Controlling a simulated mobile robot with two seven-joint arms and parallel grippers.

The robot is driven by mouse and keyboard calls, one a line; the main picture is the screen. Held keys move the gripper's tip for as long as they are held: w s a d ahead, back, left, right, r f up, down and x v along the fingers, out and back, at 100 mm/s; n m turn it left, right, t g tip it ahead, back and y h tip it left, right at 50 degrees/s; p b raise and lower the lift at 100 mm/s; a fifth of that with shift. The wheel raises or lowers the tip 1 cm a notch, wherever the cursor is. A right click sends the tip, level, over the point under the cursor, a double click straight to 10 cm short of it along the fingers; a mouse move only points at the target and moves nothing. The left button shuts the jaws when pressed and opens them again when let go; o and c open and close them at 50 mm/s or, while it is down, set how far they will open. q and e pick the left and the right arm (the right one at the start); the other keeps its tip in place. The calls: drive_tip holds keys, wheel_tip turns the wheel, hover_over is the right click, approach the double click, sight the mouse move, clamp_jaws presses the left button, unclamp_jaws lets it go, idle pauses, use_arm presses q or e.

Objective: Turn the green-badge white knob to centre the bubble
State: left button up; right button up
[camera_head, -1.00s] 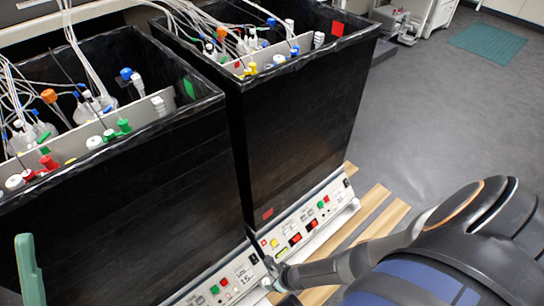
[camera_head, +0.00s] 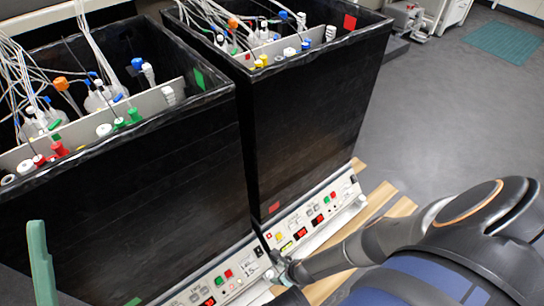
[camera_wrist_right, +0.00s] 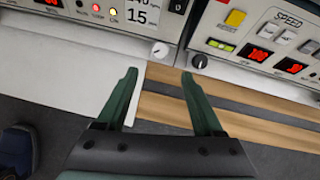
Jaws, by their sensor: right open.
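The white knob (camera_wrist_right: 159,50) sits on the lower right end of the left shaker's panel in the right wrist view. A green badge (camera_head: 199,78) is on the left black box (camera_head: 150,190), and a green patch (camera_head: 133,301) shows low on its front. My right gripper (camera_wrist_right: 158,78) is open and empty, its two green fingers just short of the knob, which lies beyond the gap between the tips. The right gripper also shows low at the panels in the head view (camera_head: 281,272). One green finger of my left gripper (camera_head: 40,262) shows at lower left. I cannot make out the left shaker's bubble.
A black knob (camera_wrist_right: 199,61) on the right shaker's panel (camera_head: 310,220) is close to my right fingertip. That panel has a yellow-green level vial (camera_wrist_right: 221,45). The right black box (camera_head: 315,120) carries red badges. Wooden slats (camera_wrist_right: 230,115) lie below.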

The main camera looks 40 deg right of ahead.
sight(270, 275)
use_arm(q)
wheel_tip(270, 275, down, 12)
drive_tip(key=d+g+b, duration=0.1)
drive_tip(key=b, duration=1)
drive_tip(key=shift+w+d+f, duration=0.2)
use_arm(e)
drive_tip(key=x, duration=1.2)
drive_tip(key=shift+f, duration=0.2)
clamp_jaws()
